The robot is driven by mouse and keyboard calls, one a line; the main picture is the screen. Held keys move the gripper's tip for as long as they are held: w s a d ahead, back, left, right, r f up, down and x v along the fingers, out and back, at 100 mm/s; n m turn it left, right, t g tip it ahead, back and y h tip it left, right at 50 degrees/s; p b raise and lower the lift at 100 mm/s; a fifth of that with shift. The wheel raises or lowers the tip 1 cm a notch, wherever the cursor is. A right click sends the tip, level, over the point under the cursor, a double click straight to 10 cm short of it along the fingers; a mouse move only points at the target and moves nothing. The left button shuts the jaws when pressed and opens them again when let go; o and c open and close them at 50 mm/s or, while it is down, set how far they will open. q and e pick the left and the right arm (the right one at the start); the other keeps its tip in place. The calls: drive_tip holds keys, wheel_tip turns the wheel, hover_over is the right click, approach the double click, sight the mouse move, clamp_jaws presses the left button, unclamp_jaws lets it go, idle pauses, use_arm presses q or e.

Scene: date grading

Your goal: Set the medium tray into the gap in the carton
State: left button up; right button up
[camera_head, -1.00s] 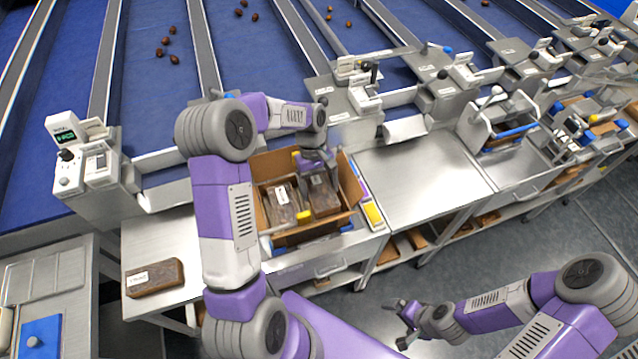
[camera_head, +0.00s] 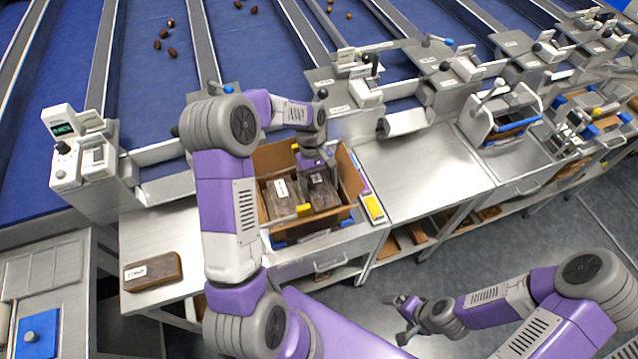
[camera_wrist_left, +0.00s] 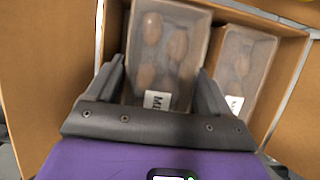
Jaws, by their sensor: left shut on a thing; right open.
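The carton (camera_head: 349,176) is an open brown box on the steel bench. My left gripper (camera_wrist_left: 162,92) is shut on the medium tray (camera_head: 322,192), a clear-lidded tray of brown dates whose white label begins "ME" in the left wrist view (camera_wrist_left: 166,50). The medium tray is within the carton's walls, beside a second labelled tray (camera_head: 279,196), which also shows in the left wrist view (camera_wrist_left: 241,65). The bottom of the medium tray is hidden, so I cannot tell if it rests on the carton floor. My right gripper (camera_head: 408,312) is open and empty, away from the bench.
Another labelled tray (camera_head: 154,272) lies on the bench left of the carton. A yellow-topped strip (camera_head: 373,207) stands by the carton's right side. The steel bench top (camera_head: 425,175) to the right is clear. Blue conveyor lanes (camera_head: 160,75) carry loose dates behind.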

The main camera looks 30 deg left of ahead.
use_arm(q)
drive_tip(key=shift+f+b, duration=0.6)
drive_tip(key=shift+f, duration=0.35)
idle(0.8)
drive_tip(key=o, duration=1)
drive_tip(key=shift+r+p, duration=4.75)
drive_tip(key=shift+r, duration=1.25)
